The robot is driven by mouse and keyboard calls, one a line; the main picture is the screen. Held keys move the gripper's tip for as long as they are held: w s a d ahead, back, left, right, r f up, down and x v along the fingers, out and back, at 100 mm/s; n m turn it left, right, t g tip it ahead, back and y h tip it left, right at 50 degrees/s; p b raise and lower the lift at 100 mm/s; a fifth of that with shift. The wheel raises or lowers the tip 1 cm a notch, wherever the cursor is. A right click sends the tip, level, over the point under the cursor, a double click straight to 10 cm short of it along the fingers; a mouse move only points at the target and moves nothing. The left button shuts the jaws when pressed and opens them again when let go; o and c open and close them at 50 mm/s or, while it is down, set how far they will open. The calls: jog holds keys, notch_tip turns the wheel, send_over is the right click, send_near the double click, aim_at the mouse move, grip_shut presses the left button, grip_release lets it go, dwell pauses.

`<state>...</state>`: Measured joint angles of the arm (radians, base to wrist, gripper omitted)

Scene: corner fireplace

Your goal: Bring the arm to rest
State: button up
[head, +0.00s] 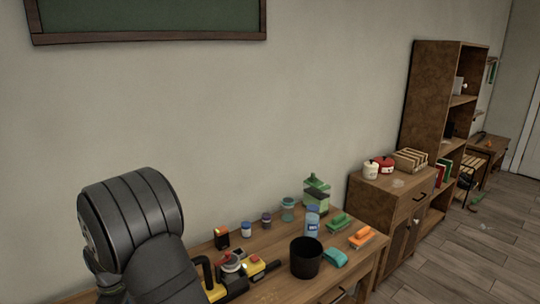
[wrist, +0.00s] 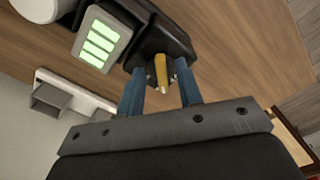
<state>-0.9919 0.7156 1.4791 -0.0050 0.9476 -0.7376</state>
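My gripper (wrist: 160,80) shows in the wrist view with its two blue fingers apart. Between and beyond them is a dark object with a narrow yellow piece (wrist: 161,72). Gaps show on both sides of the yellow piece, and I see no grip on it. In the head view my arm fills the lower left, and my gripper's fingers are not visible there.
A wooden table (head: 285,237) holds a black cup (head: 306,262), yellow-and-black items (head: 252,270), small jars, a blue bottle (head: 312,222), and green and orange brushes. A cabinet (head: 385,205) and shelf (head: 430,95) stand right. Floor is clear at lower right.

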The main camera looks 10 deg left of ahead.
notch_tip(320, 180, up, 17)
jog(key=f+n+t+h, duration=0.1)
jog(key=f+n, duration=0.1)
jog(key=f, duration=0.3)
jog(key=a+f+n+t+h, duration=0.1)
jog(key=f+n, duration=0.1)
jog(key=f, duration=0.4)
jog(key=f+n+t+h, duration=0.1)
jog(key=f+n, duration=0.1)
jog(key=f, duration=0.4)
jog(key=shift+s+a+n, duration=0.15)
jog(key=shift+s+n, duration=0.1)
jog(key=shift+n, duration=0.15)
jog(key=shift+f, duration=0.3)
jog(key=shift+f+m+h, duration=0.2)
jog(key=shift+m+h, duration=0.1)
jog(key=shift+m, duration=0.1)
jog(key=shift+r, duration=0.1)
